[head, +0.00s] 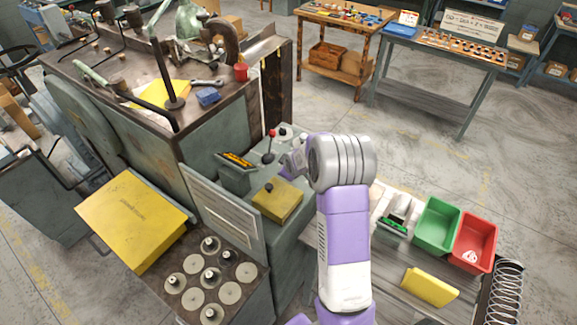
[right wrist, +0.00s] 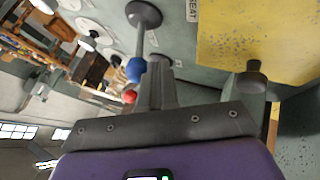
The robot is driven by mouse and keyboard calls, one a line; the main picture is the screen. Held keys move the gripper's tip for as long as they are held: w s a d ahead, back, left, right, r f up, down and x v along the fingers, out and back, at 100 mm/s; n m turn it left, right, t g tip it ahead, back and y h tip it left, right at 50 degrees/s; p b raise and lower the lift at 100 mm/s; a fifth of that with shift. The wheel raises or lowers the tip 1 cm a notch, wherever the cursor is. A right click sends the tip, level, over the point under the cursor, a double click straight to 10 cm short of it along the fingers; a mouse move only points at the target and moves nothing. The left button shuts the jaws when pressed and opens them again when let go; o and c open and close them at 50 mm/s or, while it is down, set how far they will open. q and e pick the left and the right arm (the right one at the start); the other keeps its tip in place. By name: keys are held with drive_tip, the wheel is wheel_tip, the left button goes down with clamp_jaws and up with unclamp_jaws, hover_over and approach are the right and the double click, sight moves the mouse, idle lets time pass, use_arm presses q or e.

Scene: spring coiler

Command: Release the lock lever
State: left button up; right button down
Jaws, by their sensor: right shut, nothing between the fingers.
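My right gripper (head: 288,161) is over the machine's small grey-green control box, beside a lever with a red ball knob (head: 271,134). The red ball (right wrist: 129,96) shows past the fingers. The blue ball does not show in the head view, where my arm covers part of the box. No label names the lock lever. My left gripper is out of view.
A yellow block (head: 277,201) with a dark knob sits on the box, close to my wrist. A panel of round discs (head: 215,274) is at the front. Green (head: 437,221) and red (head: 474,240) bins stand right of my arm. Grey floor lies behind.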

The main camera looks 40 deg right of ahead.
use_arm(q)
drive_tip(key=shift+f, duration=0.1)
use_arm(e)
drive_tip(key=shift+w+d, duration=0.1)
drive_tip(key=shift+d, duration=0.15)
idle(0.3)
